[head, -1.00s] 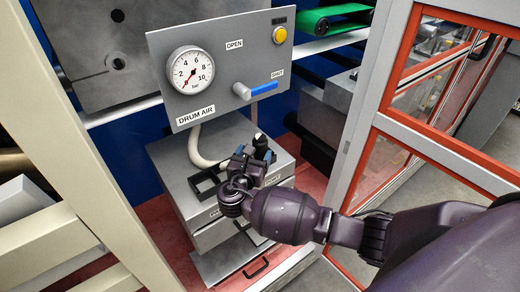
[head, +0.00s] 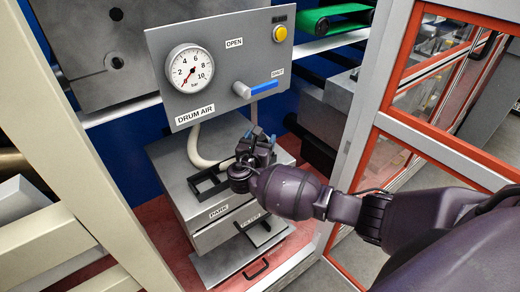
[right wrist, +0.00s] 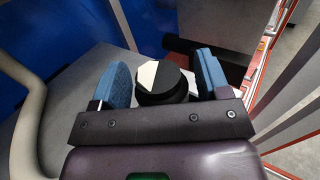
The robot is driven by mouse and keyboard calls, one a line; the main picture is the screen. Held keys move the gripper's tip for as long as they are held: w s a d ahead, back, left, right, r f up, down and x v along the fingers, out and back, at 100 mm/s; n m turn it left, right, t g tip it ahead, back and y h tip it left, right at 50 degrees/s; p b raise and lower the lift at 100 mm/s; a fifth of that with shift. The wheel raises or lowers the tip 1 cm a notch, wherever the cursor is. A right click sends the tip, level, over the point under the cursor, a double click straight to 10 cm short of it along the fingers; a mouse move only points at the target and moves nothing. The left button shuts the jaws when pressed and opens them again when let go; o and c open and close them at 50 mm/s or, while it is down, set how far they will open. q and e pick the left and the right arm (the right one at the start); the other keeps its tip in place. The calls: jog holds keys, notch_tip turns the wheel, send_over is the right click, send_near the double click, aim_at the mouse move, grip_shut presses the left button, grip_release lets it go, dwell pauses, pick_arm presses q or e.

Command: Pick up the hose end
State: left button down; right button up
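A black cylindrical piece with a half-white, half-black top, apparently the hose end (right wrist: 162,82), stands over the grey box top in the right wrist view. My right gripper (right wrist: 164,80) is open, with one blue fingertip on each side of the piece and a narrow gap showing at each side. In the head view my right gripper (head: 262,140) is above the right part of the grey box and hides the piece. The pale hose (head: 196,148) curves down from the panel behind the box; its join to the end is hidden. My left gripper is not in view.
The grey panel (head: 215,100) carries a gauge (head: 190,68), a blue-handled lever (head: 262,88) and a yellow button (head: 280,34). The grey box (head: 172,170) has an empty black frame (head: 208,184) on top. An orange-edged cage door (head: 385,120) stands close to my right arm.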

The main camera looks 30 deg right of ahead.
jog(key=c, duration=0.9)
jog(key=shift+r, duration=0.8)
jog(key=shift+s+f, duration=0.2)
jog(key=shift+s, duration=0.05)
jog(key=s+m, duration=0.1)
jog(key=s+m+t+h+b, duration=0.1)
jog(key=shift+d+f+m, duration=0.15)
jog(key=shift+f+m, duration=0.1)
jog(key=shift+m, duration=0.15)
notch_tip(320, 180, up, 7)
jog(key=s+p, duration=0.1)
jog(key=s, duration=0.1)
jog(key=shift+s+d+r+n+g+y+p, duration=0.2)
jog(key=shift+s+d+n+p, duration=0.3)
jog(key=shift+s, duration=2.95)
jog(key=shift+s+d+r+n+g+y+p, duration=0.2)
jog(key=shift+s+d+n+p, duration=0.3)
jog(key=shift+s, duration=2.95)
jog(key=shift+s+d+r+n+g+y+p, duration=0.15)
jog(key=shift+s+d+n+p, duration=0.4)
jog(key=shift+s, duration=2.9)
